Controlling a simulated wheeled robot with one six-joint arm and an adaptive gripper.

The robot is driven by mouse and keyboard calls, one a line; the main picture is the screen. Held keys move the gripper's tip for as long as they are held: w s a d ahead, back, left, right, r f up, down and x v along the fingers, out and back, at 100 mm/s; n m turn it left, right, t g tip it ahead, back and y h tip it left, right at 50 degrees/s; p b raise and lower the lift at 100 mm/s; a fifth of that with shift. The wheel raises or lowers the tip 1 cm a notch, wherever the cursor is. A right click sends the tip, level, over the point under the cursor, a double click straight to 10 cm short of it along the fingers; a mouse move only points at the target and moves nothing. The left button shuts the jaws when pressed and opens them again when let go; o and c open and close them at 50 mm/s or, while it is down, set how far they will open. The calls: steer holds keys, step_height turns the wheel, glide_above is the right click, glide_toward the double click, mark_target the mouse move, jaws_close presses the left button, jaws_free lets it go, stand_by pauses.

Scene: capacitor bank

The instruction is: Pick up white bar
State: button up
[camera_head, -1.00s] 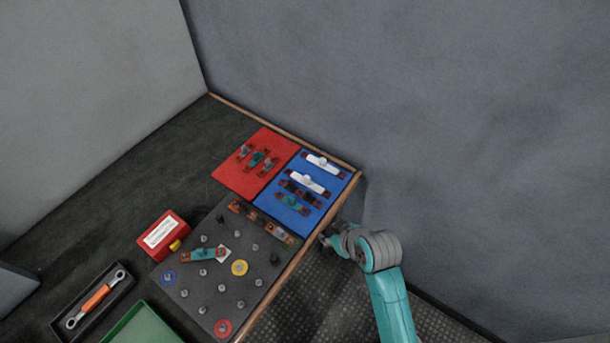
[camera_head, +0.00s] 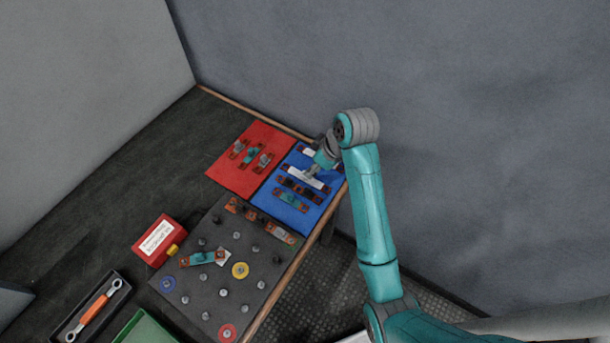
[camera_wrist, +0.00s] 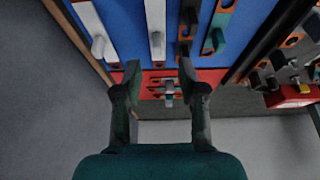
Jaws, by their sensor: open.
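Two white bars lie on the blue mat (camera_head: 324,198). The nearer white bar (camera_head: 312,181) is partly covered by my gripper (camera_head: 313,170); the farther white bar (camera_head: 306,151) is mostly hidden behind my arm. In the wrist view my gripper (camera_wrist: 160,72) is open and empty. One white bar (camera_wrist: 155,14), with a pale knob, appears just ahead of the gap between the fingers. The other white bar (camera_wrist: 88,18) lies to its left. The frames do not clearly show how high the fingertips are above the mat.
Dark and teal bars (camera_head: 291,197) lie beside the nearer white bar. A red mat (camera_head: 228,178) with small parts adjoins the blue mat. A grey studded board (camera_head: 205,302), red box (camera_head: 160,238) and wrench tray (camera_head: 68,325) are nearer. Walls stand behind the table.

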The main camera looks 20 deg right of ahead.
mark_target(315, 183)
steer(key=shift+x, duration=3.7)
steer(key=shift+w+d+r, duration=0.1)
steer(key=shift+w, duration=0.05)
jaws_close()
